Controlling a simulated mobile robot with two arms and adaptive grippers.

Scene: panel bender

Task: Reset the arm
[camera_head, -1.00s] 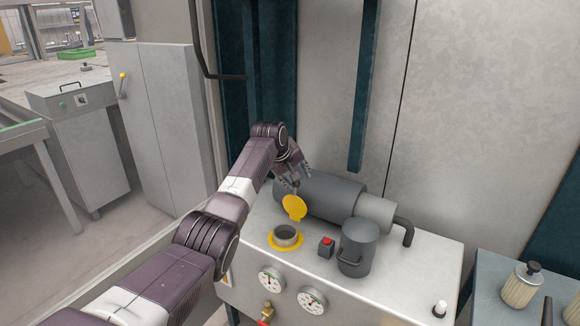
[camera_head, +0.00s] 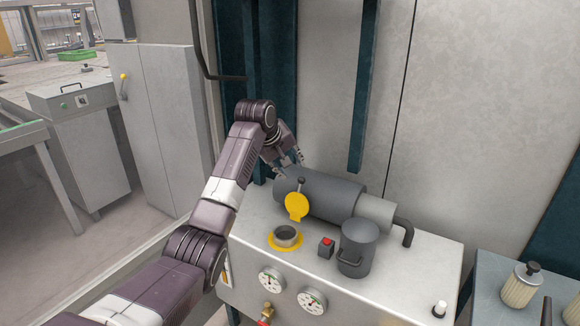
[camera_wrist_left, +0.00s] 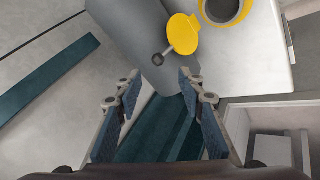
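My left arm reaches in from the left in the head view. Its gripper (camera_head: 291,163) is above the left end of the grey motor cylinder (camera_head: 325,196). In the left wrist view the gripper (camera_wrist_left: 158,85) has its two fingers apart with nothing between them. The yellow cap (camera_head: 297,206) stands raised, with its dark knob beside the cylinder. It also shows in the left wrist view (camera_wrist_left: 184,36), apart from the fingers. The filler opening with its yellow ring (camera_head: 285,238) is uncovered. My right gripper is in neither view.
A dark grey can (camera_head: 357,248) and a red button box (camera_head: 326,247) stand on the light housing (camera_head: 410,272). Gauges (camera_head: 312,300) sit on its front. A bent black pipe (camera_head: 404,231) is at its right. A filter (camera_head: 520,286) stands on a side table at right.

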